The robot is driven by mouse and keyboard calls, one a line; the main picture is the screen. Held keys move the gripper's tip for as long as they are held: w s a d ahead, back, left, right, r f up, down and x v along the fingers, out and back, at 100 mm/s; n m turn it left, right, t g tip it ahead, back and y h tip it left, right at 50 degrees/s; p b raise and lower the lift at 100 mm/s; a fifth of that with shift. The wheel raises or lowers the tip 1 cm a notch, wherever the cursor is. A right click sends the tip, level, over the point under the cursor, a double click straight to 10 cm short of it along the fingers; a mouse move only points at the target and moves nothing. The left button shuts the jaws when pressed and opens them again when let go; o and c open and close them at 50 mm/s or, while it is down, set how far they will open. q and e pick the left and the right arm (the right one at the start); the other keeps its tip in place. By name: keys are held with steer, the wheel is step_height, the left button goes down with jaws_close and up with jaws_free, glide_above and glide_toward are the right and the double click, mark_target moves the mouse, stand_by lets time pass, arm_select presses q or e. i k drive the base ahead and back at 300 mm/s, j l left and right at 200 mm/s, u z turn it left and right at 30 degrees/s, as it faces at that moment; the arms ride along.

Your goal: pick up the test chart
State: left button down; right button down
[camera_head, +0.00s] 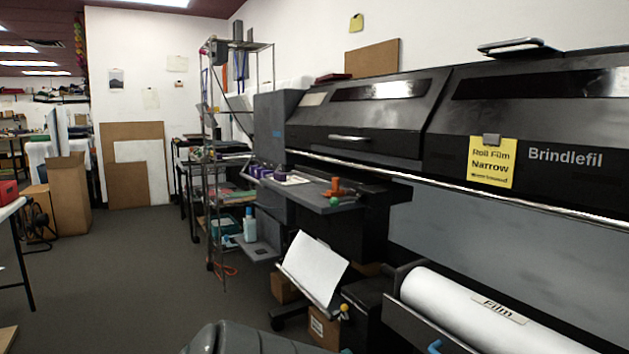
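I cannot tell for sure which thing is the test chart. A blank white sheet (313,267) lies on a slanted rack below the printer's front shelf. A small pale flat item (288,179) lies on the dark front shelf (325,204), beside purple items (259,172); any print on it is too small to read. Neither of my grippers is in view.
A large dark printer (560,115) fills the right, with a yellow "Roll Film Narrow" sign (491,163). A white film roll (485,315) sits low in front. Orange (342,188) and green (336,202) items lie on the shelf. Carpet (130,285) is clear to the left.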

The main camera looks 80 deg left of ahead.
mark_target(279, 177)
steer(key=u, duration=2.75)
steer(key=i+j+z, duration=0.25)
steer(key=i+j, duration=0.35)
steer(key=i, duration=0.25)
steer(key=i+j+z, duration=0.2)
steer(key=i+j, duration=0.55)
steer(key=i+j+z, duration=0.25)
steer(key=i+j, duration=0.55)
steer(key=j, duration=0.1)
